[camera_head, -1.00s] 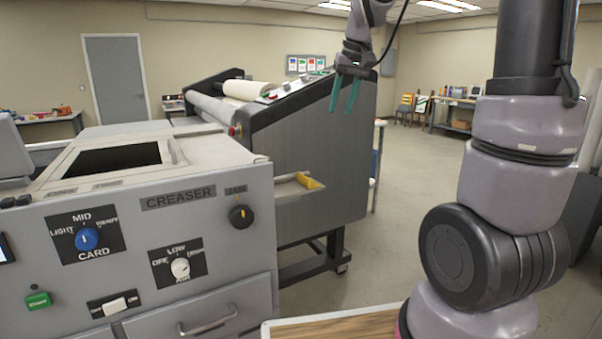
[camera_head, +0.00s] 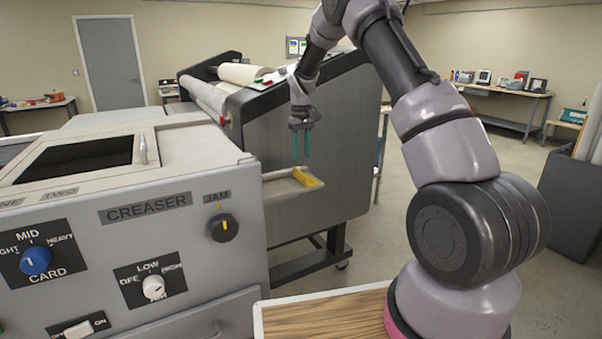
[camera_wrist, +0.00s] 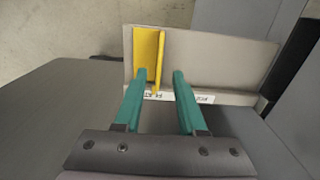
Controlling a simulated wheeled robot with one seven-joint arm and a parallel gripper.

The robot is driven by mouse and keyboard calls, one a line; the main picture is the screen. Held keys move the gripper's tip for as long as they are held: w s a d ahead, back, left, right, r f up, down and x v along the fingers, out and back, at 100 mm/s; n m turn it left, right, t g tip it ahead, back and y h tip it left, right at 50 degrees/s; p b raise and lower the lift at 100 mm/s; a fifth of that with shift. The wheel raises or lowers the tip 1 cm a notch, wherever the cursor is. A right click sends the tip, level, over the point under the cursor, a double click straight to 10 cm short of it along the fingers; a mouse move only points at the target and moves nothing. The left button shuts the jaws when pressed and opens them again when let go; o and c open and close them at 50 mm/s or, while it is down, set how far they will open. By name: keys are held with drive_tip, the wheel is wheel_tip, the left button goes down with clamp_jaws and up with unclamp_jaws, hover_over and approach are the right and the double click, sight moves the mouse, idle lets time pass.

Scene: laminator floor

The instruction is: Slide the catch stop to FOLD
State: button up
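The catch stop (camera_head: 306,177) is a yellow piece at the right end of a shallow grey tray (camera_head: 276,188), beside the creaser. In the wrist view the yellow stop (camera_wrist: 147,52) is at the left end of the tray (camera_wrist: 218,62), with an upright fin along its right side. Two white labels are on the tray's near edge; the right one (camera_wrist: 203,98) seems to read FOLD, the left one is partly unreadable. My gripper (camera_head: 301,157) is open and points down over the tray. In the wrist view the fin's near end shows between my fingertips (camera_wrist: 160,74); contact cannot be told.
The grey creaser (camera_head: 150,235) with knobs and a switch stands at the left. The dark laminator side panel (camera_head: 325,135) rises close behind the tray. A wood-topped surface (camera_head: 320,318) is at the front. Open floor (camera_head: 440,190) lies to the right.

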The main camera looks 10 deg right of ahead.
sight(301, 172)
wheel_tip(301, 172, down, 8)
drive_tip(key=shift+f, duration=0.1)
idle(0.4)
clamp_jaws()
idle(1.2)
